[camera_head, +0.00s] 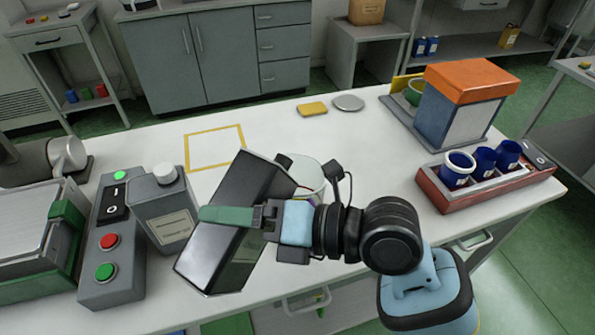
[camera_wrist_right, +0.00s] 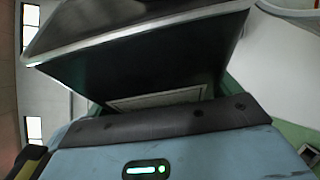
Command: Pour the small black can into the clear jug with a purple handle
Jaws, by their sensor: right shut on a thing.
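The small black can (camera_head: 225,250) is boxy, dark and shiny. My right gripper (camera_head: 235,216) is shut on it and holds it tilted, its upper end leaning right toward the clear jug (camera_head: 312,172). The can fills much of the right wrist view (camera_wrist_right: 150,60), where a pale label shows. The jug stands on the table behind my gripper, which hides its lower part. Only its rim, upper wall and a trace of purple show. I cannot see whether anything flows from the can. My left gripper is not in view.
A grey canister (camera_head: 165,208) and a button box (camera_head: 112,250) stand left of the can. A yellow taped square (camera_head: 214,147), a yellow sponge (camera_head: 312,108) and a grey disc (camera_head: 348,102) lie behind. A red tray (camera_head: 480,200) with blue cups is at right.

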